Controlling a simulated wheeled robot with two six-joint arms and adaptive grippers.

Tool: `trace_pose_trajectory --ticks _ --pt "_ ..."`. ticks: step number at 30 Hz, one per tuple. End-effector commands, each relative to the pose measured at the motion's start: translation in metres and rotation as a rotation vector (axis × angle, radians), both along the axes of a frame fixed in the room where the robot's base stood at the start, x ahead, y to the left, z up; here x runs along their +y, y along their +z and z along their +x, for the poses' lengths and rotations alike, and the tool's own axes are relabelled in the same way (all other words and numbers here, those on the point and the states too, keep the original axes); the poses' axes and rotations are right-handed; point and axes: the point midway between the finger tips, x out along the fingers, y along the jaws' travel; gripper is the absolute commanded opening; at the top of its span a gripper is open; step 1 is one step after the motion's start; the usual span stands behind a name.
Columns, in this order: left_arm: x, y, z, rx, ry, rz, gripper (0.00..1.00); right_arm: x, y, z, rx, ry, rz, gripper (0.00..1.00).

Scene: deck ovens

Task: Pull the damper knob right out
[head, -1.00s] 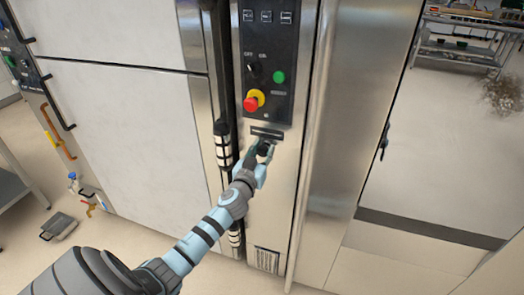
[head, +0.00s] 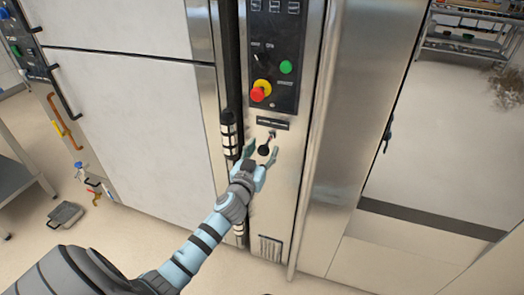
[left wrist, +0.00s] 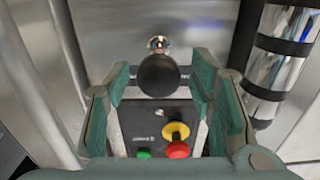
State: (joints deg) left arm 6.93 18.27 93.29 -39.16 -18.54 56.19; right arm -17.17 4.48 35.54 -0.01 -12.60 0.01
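The damper knob is a black ball (head: 264,150) on a short metal stem, standing out from the narrow steel panel (head: 286,185) below a dark label slot. In the left wrist view the knob (left wrist: 158,75) and its shiny stem show at upper middle. My left gripper (head: 262,151) is open, with one finger on each side of the knob. In the left wrist view its fingers (left wrist: 161,80) stand wide, with visible gaps to the ball. My right gripper is not in view.
Above the knob is a black control panel (head: 262,60) with a green button (head: 286,67) and a red-and-yellow stop button (head: 260,92). A dark vertical handle with a chrome band (head: 229,130) stands close to the left of my gripper. Floor shows at far left.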

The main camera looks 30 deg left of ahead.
Motion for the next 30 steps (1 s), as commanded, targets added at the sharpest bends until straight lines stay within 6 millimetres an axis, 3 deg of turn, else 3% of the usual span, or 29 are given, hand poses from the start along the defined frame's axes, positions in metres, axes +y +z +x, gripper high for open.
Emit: trace_pose_trajectory --ticks 8,11,21,25,30 --pt "-0.001 0.0 -0.004 -0.001 0.0 0.0 0.5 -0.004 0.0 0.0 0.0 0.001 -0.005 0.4" --pt "-0.004 0.0 -0.018 0.0 0.0 0.001 0.5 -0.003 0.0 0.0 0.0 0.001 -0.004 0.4" --pt "-0.026 -0.001 -0.103 0.002 0.001 -0.001 0.5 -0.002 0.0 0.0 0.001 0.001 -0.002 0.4" --pt "-0.029 0.0 -0.116 0.0 0.001 -0.001 0.5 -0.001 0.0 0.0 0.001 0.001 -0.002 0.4" --pt "-0.029 0.001 -0.117 -0.001 0.002 -0.001 0.5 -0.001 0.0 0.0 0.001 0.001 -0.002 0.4"
